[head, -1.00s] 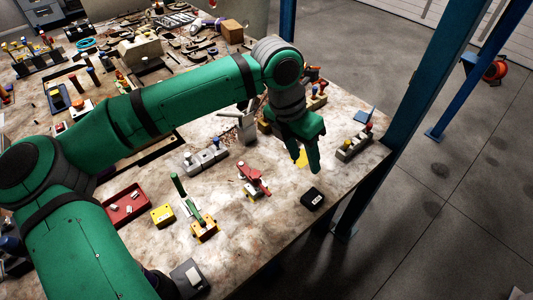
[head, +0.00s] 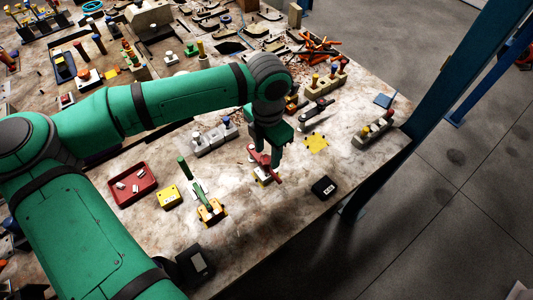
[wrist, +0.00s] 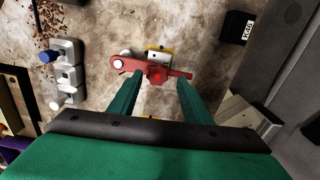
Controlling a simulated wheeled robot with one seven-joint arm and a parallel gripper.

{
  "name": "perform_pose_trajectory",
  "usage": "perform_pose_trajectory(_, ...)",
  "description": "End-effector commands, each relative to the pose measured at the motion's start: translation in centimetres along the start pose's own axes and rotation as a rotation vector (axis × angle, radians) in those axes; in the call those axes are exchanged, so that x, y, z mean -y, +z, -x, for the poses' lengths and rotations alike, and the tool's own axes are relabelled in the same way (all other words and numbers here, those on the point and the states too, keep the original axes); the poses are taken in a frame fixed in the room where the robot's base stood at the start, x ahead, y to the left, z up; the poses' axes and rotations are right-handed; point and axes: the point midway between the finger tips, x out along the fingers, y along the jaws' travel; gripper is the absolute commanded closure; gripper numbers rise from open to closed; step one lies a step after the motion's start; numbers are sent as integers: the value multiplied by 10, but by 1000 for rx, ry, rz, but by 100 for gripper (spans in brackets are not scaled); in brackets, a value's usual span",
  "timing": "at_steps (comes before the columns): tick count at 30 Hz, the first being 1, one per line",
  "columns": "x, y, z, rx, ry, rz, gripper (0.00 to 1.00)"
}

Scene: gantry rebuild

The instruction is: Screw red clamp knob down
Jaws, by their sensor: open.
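The red clamp (head: 275,178) stands near the table's front edge on a small yellow-and-white base (head: 262,181). In the wrist view its red arm (wrist: 126,64) lies crosswise, with the round red knob (wrist: 157,75) at its middle. My gripper (wrist: 160,80) is open, its two green fingers on either side of the knob with gaps showing. I cannot tell how far its tips are above the knob. In the head view my gripper (head: 267,150) hides part of the clamp.
A green-handled clamp (head: 197,190) on a yellow base stands to the left, near a yellow block (head: 168,197) and a red tray (head: 148,186). A black labelled box (head: 324,187) sits right. A grey block with pegs (head: 215,138) is behind. Bare table lies between.

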Motion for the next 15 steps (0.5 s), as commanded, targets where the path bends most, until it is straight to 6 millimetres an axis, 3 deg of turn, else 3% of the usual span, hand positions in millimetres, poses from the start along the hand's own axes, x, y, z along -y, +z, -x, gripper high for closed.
perform_pose_trajectory(6, -3, -4, -15, 1, 0, 10, 56)
perform_pose_trajectory(15, -3, -4, -16, 1, 0, 10, 58)
